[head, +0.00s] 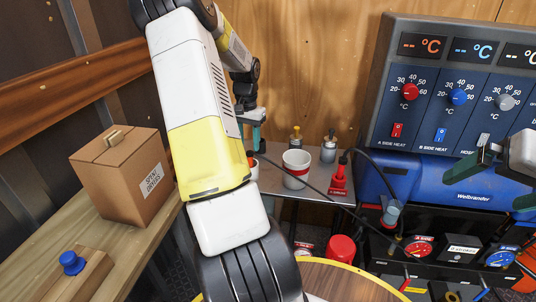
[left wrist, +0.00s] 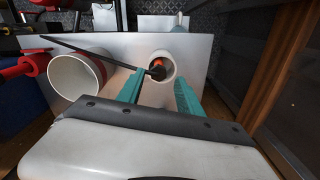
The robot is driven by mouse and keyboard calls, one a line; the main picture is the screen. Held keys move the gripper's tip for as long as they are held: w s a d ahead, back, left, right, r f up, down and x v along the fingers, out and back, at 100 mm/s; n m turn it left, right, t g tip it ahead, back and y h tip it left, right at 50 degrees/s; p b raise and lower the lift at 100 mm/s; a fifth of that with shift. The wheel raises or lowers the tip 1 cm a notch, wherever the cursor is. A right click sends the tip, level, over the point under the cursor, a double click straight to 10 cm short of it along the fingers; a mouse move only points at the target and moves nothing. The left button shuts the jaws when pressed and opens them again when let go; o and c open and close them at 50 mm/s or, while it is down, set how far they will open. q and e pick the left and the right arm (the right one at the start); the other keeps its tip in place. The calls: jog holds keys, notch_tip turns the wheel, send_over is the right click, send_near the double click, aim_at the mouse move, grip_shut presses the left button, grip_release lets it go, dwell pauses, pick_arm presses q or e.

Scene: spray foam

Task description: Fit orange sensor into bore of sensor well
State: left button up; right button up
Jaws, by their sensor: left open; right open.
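The orange sensor (left wrist: 159,66), with a dark cable, shows inside a white round-mouthed holder (left wrist: 168,58) in the left wrist view. In the head view its red-orange top (head: 250,157) shows beside my left arm, which partly hides it. My left gripper (head: 257,117) is open above the small metal table. In the left wrist view its teal fingers (left wrist: 160,82) stand apart, one on each side of the holder's near rim; contact cannot be told. My right gripper (head: 487,165) is open at the right, before the control panel. I cannot tell surely which thing is the sensor well.
A white cup with a red band (head: 296,170), a red fitting (head: 339,178) and two small bottles stand on the metal table (head: 272,180). The cable crosses in front of the cup. A cardboard box (head: 115,180) stands at the left. The control panel (head: 450,100) fills the right.

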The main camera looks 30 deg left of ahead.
aim_at(250, 152)
pick_arm(q)
notch_tip(250, 152, down, 6)
jog(key=shift+d+f, duration=0.1)
jog(key=shift+f, duration=0.15)
jog(key=shift+c, duration=0.2)
grip_shut()
